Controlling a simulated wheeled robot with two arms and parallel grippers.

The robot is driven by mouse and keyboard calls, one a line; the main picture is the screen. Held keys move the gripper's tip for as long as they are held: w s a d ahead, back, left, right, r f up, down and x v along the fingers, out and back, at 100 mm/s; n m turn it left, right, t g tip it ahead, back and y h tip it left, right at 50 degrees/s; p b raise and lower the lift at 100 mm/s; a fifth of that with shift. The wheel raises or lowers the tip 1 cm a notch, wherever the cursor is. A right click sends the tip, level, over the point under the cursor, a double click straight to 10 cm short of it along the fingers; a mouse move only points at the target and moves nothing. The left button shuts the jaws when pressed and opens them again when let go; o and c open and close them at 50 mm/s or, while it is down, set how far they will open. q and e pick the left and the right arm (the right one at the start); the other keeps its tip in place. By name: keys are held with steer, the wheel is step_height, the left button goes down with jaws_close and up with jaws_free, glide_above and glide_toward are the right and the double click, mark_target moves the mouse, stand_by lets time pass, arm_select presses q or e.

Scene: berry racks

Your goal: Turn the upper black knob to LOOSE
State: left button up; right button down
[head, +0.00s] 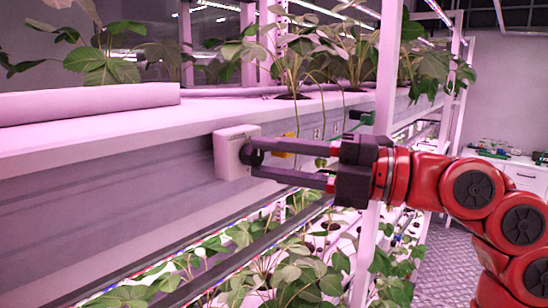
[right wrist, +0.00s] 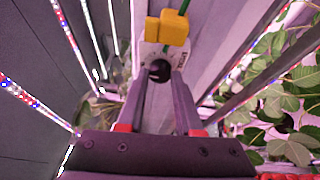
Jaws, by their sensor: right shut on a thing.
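A white box (head: 232,166) is fixed to the front face of the upper rack's trough. A round black knob (head: 246,154) sits on it, partly covered by my fingers; it also shows in the right wrist view (right wrist: 159,70). My right gripper (head: 254,160) reaches in from the right, and its two long dark fingers lie on either side of the knob, shut on it. Small marks show on the box, but I cannot read them or the knob's setting. My left gripper is not in view.
A yellow block (head: 284,146), also in the right wrist view (right wrist: 172,29), is beside the white box. Leafy plants (head: 290,50) stand above along the trough, and more foliage (head: 290,275) fills the lower rack. A pale upright post (head: 388,70) stands behind my right wrist.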

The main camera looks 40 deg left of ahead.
steer(key=c, duration=0.6)
jaws_free()
steer(key=shift+w+d, duration=0.1)
steer(key=shift+d, duration=0.1)
steer(key=b+v, duration=0.4)
steer(key=v, duration=1.3)
